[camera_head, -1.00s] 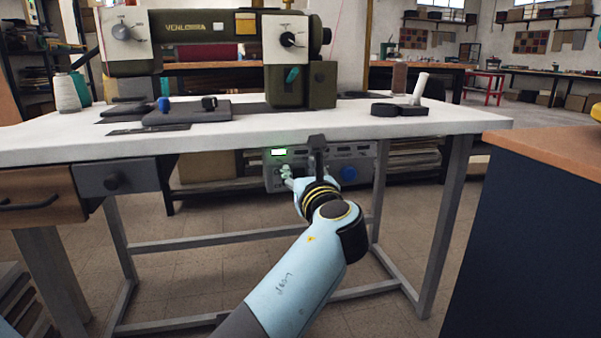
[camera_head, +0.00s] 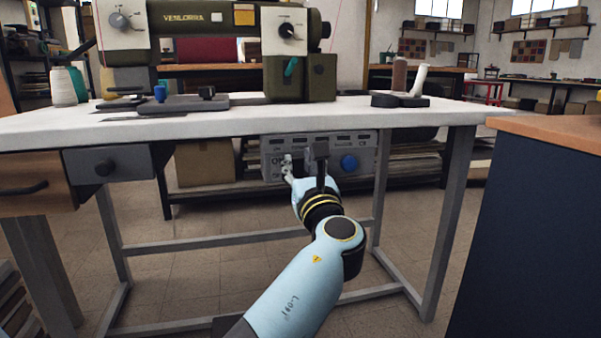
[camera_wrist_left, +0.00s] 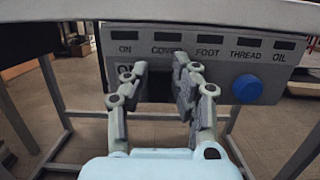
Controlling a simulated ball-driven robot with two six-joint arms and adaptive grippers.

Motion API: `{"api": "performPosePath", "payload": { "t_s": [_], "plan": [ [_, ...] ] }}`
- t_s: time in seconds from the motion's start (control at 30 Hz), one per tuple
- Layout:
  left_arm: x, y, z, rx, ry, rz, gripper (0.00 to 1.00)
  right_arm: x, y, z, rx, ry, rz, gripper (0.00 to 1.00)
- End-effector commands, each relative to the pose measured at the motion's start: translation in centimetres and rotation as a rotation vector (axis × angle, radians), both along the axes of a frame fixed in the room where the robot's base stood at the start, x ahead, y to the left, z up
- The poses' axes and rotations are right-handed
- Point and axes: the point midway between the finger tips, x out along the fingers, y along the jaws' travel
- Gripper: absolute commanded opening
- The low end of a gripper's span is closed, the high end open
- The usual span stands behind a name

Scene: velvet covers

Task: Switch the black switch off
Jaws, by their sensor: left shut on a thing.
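A grey control box (camera_head: 350,142) hangs under the front edge of the table. In the left wrist view the box (camera_wrist_left: 215,65) has labelled dark windows along its top, reading ON, COVER, FOOT, THREAD and OIL, all unlit. The black switch (camera_wrist_left: 160,88) is below them on the left, partly covered by my fingers. My left gripper (camera_wrist_left: 161,70) has one finger on each side of the switch and is shut on it. In the head view this gripper (camera_head: 287,168) is at the box's left part, and the switch is hidden there. My right gripper is not in view.
A blue knob (camera_wrist_left: 247,88) sits on the box to the right of the fingers. The white tabletop (camera_head: 300,122) is just above, carrying a sewing machine (camera_head: 200,20). A drawer (camera_head: 105,165) is to the left, a dark blue cabinet (camera_head: 540,220) to the right.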

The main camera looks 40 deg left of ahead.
Motion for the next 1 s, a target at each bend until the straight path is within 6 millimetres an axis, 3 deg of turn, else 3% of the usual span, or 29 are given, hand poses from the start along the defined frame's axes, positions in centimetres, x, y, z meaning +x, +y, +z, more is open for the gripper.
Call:
{"api": "performPosePath", "payload": {
  "t_s": [0.2,0.23,0.4,0.73,1.0],
  "plan": [
    [0.0,0.0,-0.1,-0.001,0.003,0.000,0.00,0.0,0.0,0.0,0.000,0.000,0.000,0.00],
    [0.0,0.0,-0.1,-0.001,0.003,0.000,0.28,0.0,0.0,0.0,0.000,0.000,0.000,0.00],
    [0.0,0.0,-0.1,-0.001,0.003,0.000,0.48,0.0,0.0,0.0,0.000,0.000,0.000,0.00],
    [0.0,0.0,0.7,-0.002,0.000,0.001,0.48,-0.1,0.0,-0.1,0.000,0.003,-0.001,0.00],
    [0.0,0.0,5.7,-0.003,-0.004,0.000,0.48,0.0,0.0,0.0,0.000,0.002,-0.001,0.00]
  ]
}}
